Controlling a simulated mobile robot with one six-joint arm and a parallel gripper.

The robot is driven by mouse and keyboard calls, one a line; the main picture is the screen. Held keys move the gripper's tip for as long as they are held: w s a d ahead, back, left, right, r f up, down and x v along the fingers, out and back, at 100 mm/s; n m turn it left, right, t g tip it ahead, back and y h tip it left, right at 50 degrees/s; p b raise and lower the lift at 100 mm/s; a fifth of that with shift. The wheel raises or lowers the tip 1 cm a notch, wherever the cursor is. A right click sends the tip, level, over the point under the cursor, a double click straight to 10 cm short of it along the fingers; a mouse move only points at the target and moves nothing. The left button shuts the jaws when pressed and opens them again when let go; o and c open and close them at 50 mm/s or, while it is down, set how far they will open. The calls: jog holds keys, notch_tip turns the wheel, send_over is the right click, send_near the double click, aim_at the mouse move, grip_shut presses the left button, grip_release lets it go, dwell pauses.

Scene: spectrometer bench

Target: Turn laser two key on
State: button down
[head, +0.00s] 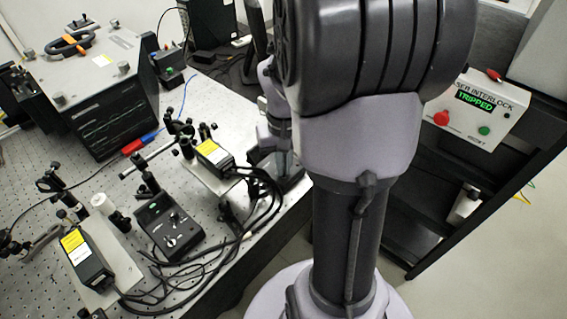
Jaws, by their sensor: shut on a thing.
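Two black laser heads with yellow labels stand on the bench: a near-left one (86,262) and a farther one (214,157). A black key box (168,228) with a silver key switch stands between them. A second dark box (262,163) stands right of the farther laser, largely covered by my arm. My gripper (284,163) points down at this second box, half hidden behind my arm. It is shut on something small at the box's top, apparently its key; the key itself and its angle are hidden.
A perforated optical bench (60,168) carries posts, mounts and loose black cables. A large black instrument (100,95) stands at the back left. At right, a white interlock box (478,112) reads TRIPPED, with a red button and a green one. Floor lies between bench and rack.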

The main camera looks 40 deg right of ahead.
jog(key=m, duration=0.5)
jog(key=shift+m, duration=0.3)
jog(key=m, duration=0.5)
jog(key=shift+b, duration=0.4)
jog(key=shift+m, duration=0.3)
jog(key=c, duration=1.6)
grip_release()
notch_tip(320, 180, up, 17)
jog(key=p, duration=0.7)
jog(key=shift+r+p, duration=0.2)
jog(key=shift+p, duration=0.1)
